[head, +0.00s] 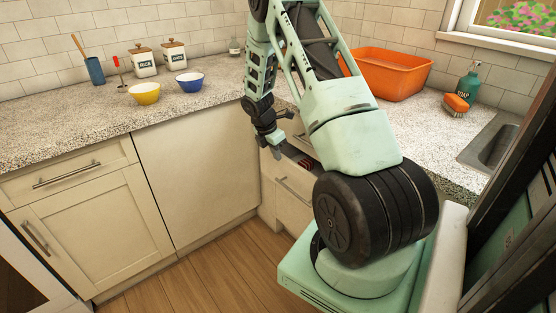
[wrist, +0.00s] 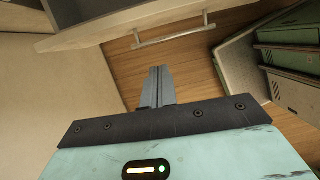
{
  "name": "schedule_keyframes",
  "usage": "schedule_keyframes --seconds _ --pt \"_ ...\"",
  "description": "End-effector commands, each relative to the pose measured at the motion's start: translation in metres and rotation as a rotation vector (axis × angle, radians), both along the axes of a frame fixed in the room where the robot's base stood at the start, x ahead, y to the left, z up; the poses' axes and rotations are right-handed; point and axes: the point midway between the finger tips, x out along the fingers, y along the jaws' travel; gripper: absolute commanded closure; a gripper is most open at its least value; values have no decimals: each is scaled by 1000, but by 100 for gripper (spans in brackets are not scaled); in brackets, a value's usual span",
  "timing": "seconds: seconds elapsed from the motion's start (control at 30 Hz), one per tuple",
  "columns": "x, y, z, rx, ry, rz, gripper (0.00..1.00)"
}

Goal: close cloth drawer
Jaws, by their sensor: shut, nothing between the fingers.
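The cloth drawer's cream front (head: 281,198) stands out from the cabinet in the corner, partly hidden by my arm. A strip of its inside shows, with something dark and reddish in it. In the wrist view its bar handle (wrist: 175,34) and part of the drawer (wrist: 100,32) lie at the top edge. Any contact with the drawer cannot be told.
The cream cabinet panel (head: 190,150) stands left of the drawer. The counter (head: 60,143) holds bowls, canisters and an orange tub (head: 388,76). The sink (head: 495,145) is at right. Wooden floor (head: 205,283) is clear before the left cabinets; my base stands close to the drawer.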

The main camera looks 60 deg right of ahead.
Motion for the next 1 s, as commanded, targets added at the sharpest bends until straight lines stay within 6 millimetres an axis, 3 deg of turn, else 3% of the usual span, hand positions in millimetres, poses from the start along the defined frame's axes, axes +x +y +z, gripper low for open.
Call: schedule_keyframes --seconds 0.03,0.2,0.4,0.7,0.87,1.0 --pt "0 7 -22 -14 54 -4 100" --pt "-7 17 -84 -180 275 -53 100" --pt "1 21 -120 -547 446 -56 100" --pt "59 53 -115 -1121 388 36 100" --pt "75 67 -109 -1240 335 61 100" --pt "74 61 -107 -1256 327 62 100"
